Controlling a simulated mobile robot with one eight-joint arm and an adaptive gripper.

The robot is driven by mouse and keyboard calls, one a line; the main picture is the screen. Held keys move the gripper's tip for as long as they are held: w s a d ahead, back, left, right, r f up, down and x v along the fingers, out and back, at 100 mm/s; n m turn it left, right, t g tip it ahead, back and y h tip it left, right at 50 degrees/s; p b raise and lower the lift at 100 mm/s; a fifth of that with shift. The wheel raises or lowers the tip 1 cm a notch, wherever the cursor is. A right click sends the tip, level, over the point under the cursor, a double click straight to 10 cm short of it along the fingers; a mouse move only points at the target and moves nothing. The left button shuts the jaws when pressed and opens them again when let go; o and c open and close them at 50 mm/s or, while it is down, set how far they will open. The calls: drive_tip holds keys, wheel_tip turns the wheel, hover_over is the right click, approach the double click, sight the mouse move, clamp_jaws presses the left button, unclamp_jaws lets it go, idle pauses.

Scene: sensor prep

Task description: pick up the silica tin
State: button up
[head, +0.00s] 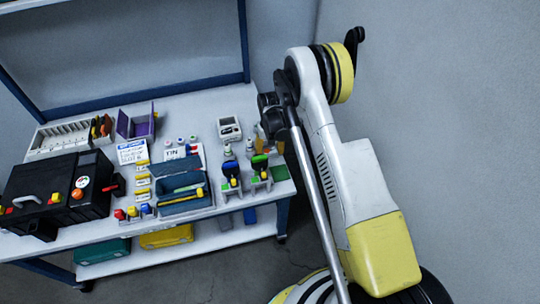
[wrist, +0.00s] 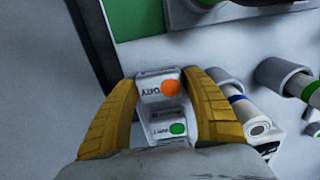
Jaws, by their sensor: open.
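In the wrist view a small pale container (wrist: 149,90) with the letters DRY and an orange dot lies between the fingers of my gripper (wrist: 159,80); it looks like the silica tin. My gripper is open, with one yellow finger on each side of it. I cannot tell whether either finger touches it. A similar pale piece with a green dot (wrist: 165,131) shows just below it, nearer the palm. In the head view my gripper (head: 272,120) is at the right end of the bench, and the tin cannot be made out there.
The bench (head: 100,240) holds a black case (head: 55,190), a blue open bin (head: 182,190), a purple box (head: 137,122) and a white tray (head: 229,128). In the wrist view, a grey round holder (wrist: 275,75) and a white roll (wrist: 258,130) stand close right of my gripper.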

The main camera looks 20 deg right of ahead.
drive_tip(key=shift+r, duration=0.1)
drive_tip(key=c, duration=0.7)
drive_tip(key=shift+c, duration=0.2)
